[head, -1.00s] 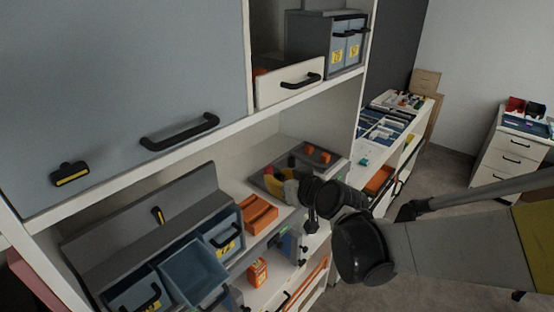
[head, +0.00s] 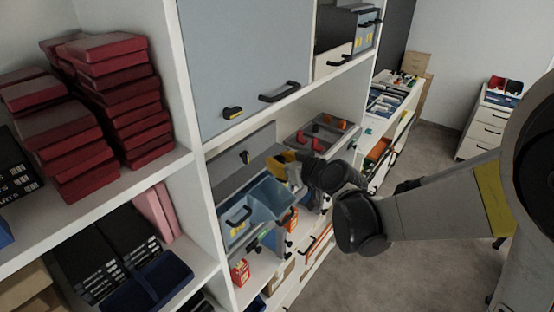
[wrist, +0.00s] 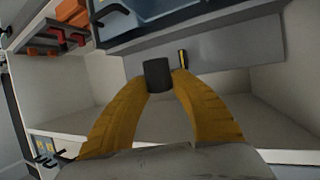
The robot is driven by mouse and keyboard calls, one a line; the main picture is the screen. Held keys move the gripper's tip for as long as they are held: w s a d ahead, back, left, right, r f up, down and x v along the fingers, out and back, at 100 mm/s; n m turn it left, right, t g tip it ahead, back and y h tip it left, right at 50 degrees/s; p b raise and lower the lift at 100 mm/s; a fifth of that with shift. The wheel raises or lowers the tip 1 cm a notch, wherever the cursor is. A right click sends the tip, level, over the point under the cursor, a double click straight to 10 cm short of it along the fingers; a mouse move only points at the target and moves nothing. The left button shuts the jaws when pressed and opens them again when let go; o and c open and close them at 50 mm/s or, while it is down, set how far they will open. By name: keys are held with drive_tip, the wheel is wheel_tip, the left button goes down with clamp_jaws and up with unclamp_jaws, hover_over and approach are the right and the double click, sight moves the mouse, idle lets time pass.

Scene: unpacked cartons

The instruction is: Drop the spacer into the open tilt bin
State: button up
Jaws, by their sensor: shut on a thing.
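The spacer (wrist: 158,74) is a short dark cylinder between the tips of my yellow fingers in the wrist view. My gripper (head: 280,162) is shut on it; in the head view I cannot make the spacer out. The open tilt bin (head: 268,197) is a blue bin tipped forward from the grey bin unit on the shelf. My gripper is just behind and above it, near its right side. A blue bin (wrist: 155,8) also shows at the top edge of the wrist view, beyond the fingertips.
A grey tray (head: 300,143) with red and orange parts stands to the right on the same shelf. A grey cabinet door (head: 245,60) hangs above. Stacked red boxes (head: 120,100) fill the left shelf.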

wheel_tip(320, 180, down, 6)
drive_tip(key=b, duration=0.3)
drive_tip(key=shift+w+d+r+b, duration=0.1)
drive_tip(key=shift+w+r+b, duration=0.1)
drive_tip(key=shift+b, duration=0.1)
drive_tip(key=shift+s, duration=0.1)
drive_tip(key=o, duration=0.9)
drive_tip(key=v, duration=1.2)
drive_tip(key=shift+r, duration=0.1)
